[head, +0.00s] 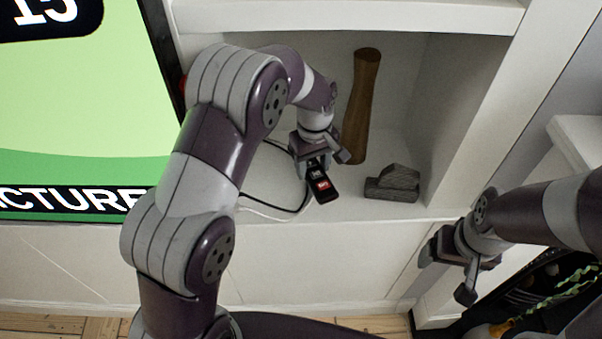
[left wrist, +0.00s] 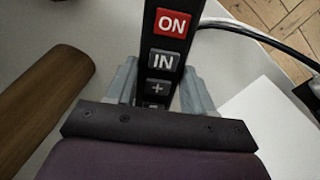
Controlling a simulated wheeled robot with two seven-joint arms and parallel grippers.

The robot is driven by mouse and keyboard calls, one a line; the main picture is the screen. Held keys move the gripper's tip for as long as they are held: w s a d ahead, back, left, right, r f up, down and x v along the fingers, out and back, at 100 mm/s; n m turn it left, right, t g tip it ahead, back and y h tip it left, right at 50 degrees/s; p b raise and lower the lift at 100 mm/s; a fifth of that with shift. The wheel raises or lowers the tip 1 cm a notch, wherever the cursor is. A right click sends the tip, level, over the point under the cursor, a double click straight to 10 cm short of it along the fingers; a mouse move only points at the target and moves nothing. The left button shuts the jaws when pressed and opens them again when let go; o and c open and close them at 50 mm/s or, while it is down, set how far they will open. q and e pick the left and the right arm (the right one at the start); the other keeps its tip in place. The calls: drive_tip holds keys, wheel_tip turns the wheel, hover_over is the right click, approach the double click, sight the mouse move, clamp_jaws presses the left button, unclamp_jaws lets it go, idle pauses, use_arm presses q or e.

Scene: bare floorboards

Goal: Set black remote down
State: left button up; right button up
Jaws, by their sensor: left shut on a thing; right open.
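The black remote (head: 322,188) has a red ON button and is held in my left gripper (head: 322,165), over the white shelf (head: 350,205). In the left wrist view the remote (left wrist: 172,42) stands between the two fingers of my left gripper (left wrist: 165,90), with its ON and IN buttons showing. Whether the remote touches the shelf surface cannot be told. My right gripper (head: 450,270) is open and empty, at the right in front of the cabinet.
On the shelf, a tall brown wooden vase (head: 363,105) stands behind the remote and a grey block-like ornament (head: 393,184) sits to its right. Black and white cables (head: 268,207) lie to its left. A large screen (head: 80,110) fills the left side.

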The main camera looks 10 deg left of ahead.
sight(301, 185)
use_arm(q)
drive_tip(key=a+f, duration=0.1)
drive_tip(key=w+a+f, duration=0.1)
drive_tip(key=a, duration=0.1)
drive_tip(key=shift+w+f, duration=0.15)
drive_tip(key=f, duration=0.1)
drive_tip(key=f+p, duration=0.1)
drive_tip(key=f, duration=0.1)
drive_tip(key=shift+s+f, duration=0.2)
drive_tip(key=shift+f, duration=0.3)
drive_tip(key=shift+w, duration=0.1)
use_arm(e)
drive_tip(key=shift+w+r, duration=0.45)
drive_tip(key=shift+r, duration=0.1)
use_arm(q)
drive_tip(key=shift+f, duration=0.2)
use_arm(e)
drive_tip(key=shift+f, duration=0.1)
use_arm(q)
drive_tip(key=o, duration=1.1)
drive_tip(key=shift+r, duration=0.2)
wheel_tip(301, 185, up, 8)
drive_tip(key=shift+f+b, duration=0.25)
drive_tip(key=shift+b, duration=0.25)
use_arm(e)
drive_tip(key=shift+f, duration=0.4)
